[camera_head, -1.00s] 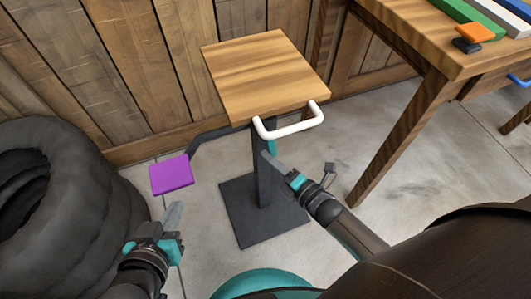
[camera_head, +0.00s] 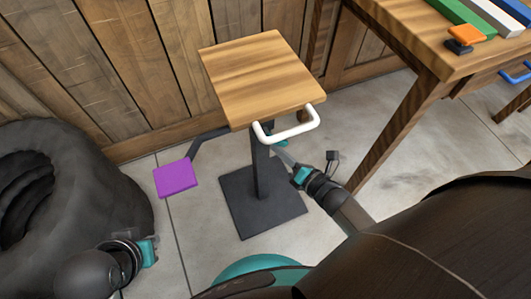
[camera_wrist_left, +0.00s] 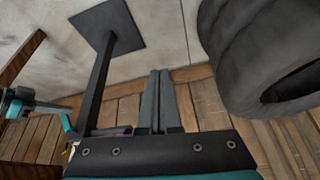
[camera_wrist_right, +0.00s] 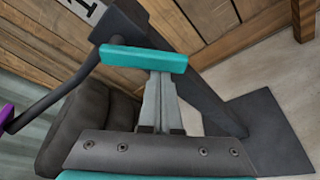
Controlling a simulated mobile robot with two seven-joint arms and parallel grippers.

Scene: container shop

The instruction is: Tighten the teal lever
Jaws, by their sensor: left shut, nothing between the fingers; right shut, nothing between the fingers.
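The teal lever (camera_wrist_right: 145,58) lies across the front of my right gripper (camera_wrist_right: 160,78) in the right wrist view. The fingers are shut and empty, their tips at or just behind the lever; I cannot tell whether they touch. In the head view only a small part of the lever (camera_head: 281,143) shows, below the wooden top (camera_head: 262,78) by the black post (camera_head: 261,170); the right fingertips (camera_head: 280,155) are beside it. My left gripper (camera_wrist_left: 160,73) is shut and empty in the left wrist view. It is low at the left in the head view, its fingers hardly visible there.
A white handle (camera_head: 290,132) sticks out from the wooden top's front edge. A purple pad (camera_head: 177,179) on a bent black arm is at the left. Black tires (camera_head: 95,195) stand further left. A wooden table (camera_head: 430,60) is at the right, and a plank wall behind.

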